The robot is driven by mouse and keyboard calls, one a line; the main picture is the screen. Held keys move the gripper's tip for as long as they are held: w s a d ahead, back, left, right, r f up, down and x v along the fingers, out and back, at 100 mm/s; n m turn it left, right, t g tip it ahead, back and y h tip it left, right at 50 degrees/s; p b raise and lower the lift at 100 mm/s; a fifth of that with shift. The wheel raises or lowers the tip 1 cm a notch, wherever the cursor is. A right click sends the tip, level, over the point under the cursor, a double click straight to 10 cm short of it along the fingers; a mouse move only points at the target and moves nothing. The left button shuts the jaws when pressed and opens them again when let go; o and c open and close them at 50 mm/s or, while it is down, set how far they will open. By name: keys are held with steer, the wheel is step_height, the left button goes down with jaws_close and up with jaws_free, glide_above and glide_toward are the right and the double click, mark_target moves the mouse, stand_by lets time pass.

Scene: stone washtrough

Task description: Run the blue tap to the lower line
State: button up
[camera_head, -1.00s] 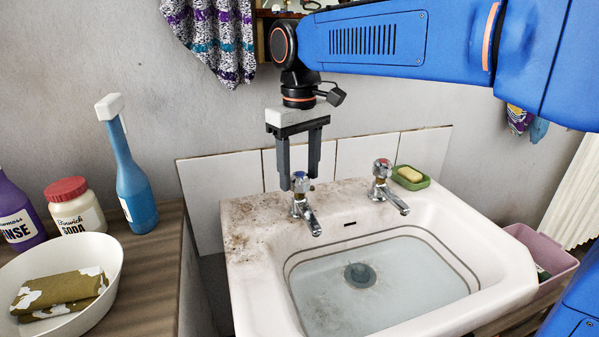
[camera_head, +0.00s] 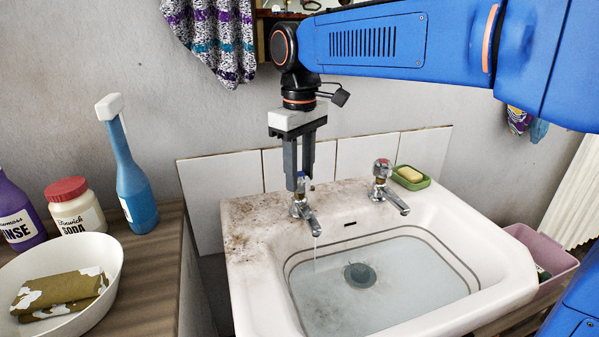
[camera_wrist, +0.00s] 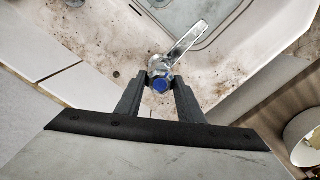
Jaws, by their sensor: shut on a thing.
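The blue tap (camera_head: 303,208) stands at the left of the white basin (camera_head: 240,290); its blue cap shows in the wrist view (camera_wrist: 160,85). My gripper (camera_head: 299,184) points down from above and is shut on the tap's head. In the wrist view its fingers (camera_wrist: 161,82) sit on either side of the head. A thin stream of water falls from the spout. Clear water (camera_head: 400,280) lies in the basin. Two dark lines (camera_head: 420,232) run around the inner wall; the water's edge seems below the lower one, though exactly how far is hard to tell.
A second tap (camera_head: 383,185) with a reddish top stands to the right, beside a green soap dish (camera_head: 411,182) with yellow soap. A dark round drain piece (camera_head: 360,275) sits in the basin. Bottles, a jar and a white bowl (camera_head: 110,270) stand on the left counter.

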mark_target(299, 174)
steer(key=shift+n, duration=0.5)
steer(key=o, duration=1.1)
steer(key=shift+c, duration=0.2)
steer(key=shift+r, duration=0.1)
step_height(299, 174, up, 17)
steer(key=shift+a+r, duration=0.1)
